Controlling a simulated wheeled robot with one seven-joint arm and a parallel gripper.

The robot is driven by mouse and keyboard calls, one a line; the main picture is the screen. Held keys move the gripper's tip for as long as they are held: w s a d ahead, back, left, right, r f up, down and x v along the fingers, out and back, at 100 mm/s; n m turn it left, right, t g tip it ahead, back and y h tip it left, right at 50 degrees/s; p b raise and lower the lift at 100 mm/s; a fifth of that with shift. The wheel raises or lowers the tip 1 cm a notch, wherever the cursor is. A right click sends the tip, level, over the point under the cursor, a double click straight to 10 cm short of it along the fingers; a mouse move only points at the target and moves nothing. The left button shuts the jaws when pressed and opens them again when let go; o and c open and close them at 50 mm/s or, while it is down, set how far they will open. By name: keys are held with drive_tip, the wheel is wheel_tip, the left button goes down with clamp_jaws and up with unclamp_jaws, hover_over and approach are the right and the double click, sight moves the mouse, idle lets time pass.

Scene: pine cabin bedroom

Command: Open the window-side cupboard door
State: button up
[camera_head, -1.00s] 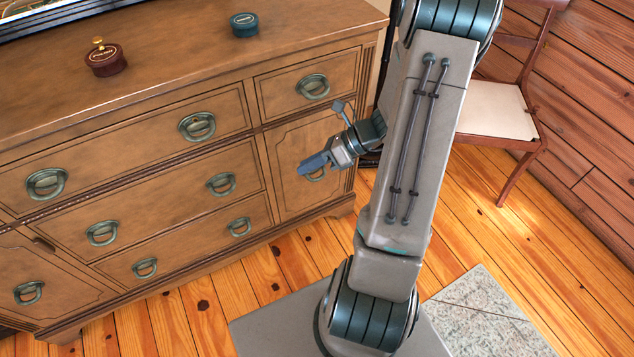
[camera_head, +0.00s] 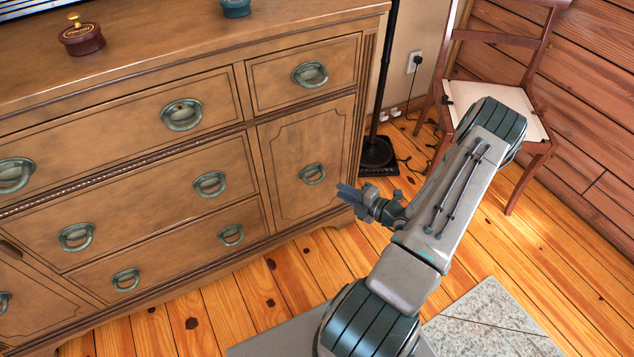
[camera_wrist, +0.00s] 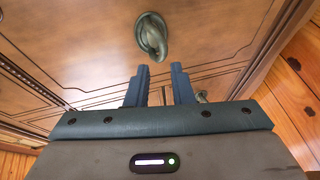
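The right-hand cupboard door (camera_head: 290,150) of the wooden dresser is a brown panel with a ring handle (camera_head: 312,173) of greenish metal. It looks shut, flush with the dresser front. My gripper (camera_head: 346,192) is just right of and below that handle, in front of the dresser. In the wrist view, the two blue fingers of my gripper (camera_wrist: 159,78) are apart with nothing between them. They point toward the handle (camera_wrist: 151,36), which is beyond the fingertips and apart from them. No window shows in these frames.
Several drawers (camera_head: 130,140) with similar handles fill the dresser front to the left. A dark lamp stand (camera_head: 377,155) stands right of the dresser. A chair (camera_head: 500,100) stands by the plank wall. A red round box (camera_head: 82,40) is on the dresser top. Floor in front is partly clear.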

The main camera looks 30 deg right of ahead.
sight(319, 180)
drive_tip(key=b+x, duration=0.2)
drive_tip(key=x, duration=0.8)
drive_tip(key=shift+w+a+f, duration=0.1)
drive_tip(key=shift+w+f, duration=0.1)
drive_tip(key=shift+w, duration=0.15)
clamp_jaws()
